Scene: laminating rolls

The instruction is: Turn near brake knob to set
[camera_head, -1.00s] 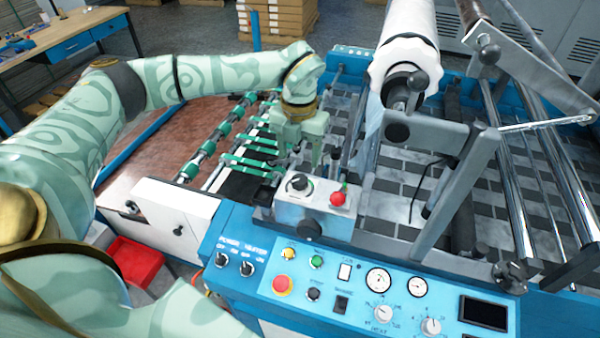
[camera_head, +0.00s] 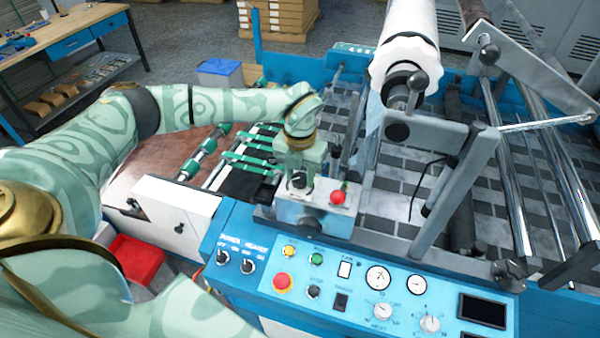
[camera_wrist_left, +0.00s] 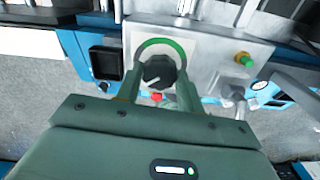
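The near brake knob is a round black knob (camera_wrist_left: 160,72) with a white pointer line, on a pale plate with a green arc around it. In the head view it sits on top of the small grey brake box (camera_head: 290,214), mostly hidden by my gripper. My left gripper (camera_head: 300,180) is right over it, pointing down. In the left wrist view my two green fingers stand on either side of the knob, apart from each other. I cannot tell whether they touch it. My right gripper is not in view.
The blue control panel (camera_head: 262,305) with dials and switches lies in front. A white roll (camera_head: 408,50) and its grey bracket (camera_head: 466,185) stand to the right.

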